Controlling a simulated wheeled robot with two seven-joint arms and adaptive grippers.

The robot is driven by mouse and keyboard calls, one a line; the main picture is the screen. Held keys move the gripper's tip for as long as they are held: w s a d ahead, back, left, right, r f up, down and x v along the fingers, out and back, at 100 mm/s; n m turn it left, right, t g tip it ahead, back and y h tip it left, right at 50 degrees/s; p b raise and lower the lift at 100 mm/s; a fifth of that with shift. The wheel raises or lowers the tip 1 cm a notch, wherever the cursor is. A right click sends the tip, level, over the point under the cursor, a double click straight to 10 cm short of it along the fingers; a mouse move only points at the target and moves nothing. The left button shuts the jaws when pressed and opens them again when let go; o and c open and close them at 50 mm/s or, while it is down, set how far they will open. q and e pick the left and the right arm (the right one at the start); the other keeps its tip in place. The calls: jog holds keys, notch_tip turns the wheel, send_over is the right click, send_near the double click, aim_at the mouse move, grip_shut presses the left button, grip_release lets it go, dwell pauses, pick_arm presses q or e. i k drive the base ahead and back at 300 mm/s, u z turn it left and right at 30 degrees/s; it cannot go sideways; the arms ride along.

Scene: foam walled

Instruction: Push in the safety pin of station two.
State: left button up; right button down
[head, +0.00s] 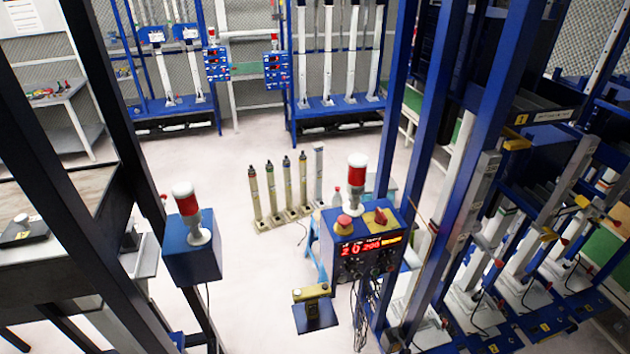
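Neither of my grippers shows in the head view. A blue rack (470,130) with several test stations fills the right side. Its stations have grey upright columns (470,205), pale base plates (480,310), small red knobs (500,263) and yellow parts (548,234). I cannot make out which station is number two or which small part is its safety pin. Small yellow labels are on the rack, too small to read surely.
A blue control box (362,240) with a red lit display, buttons and a red-white lamp (357,170) stands at centre right. Another lamp box (191,250) is at left. Several upright cylinders (270,192) stand on the pale floor. Dark posts frame the view; open floor lies mid-left.

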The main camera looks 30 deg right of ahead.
aim_at(564, 242)
jog(key=z, duration=1.35)
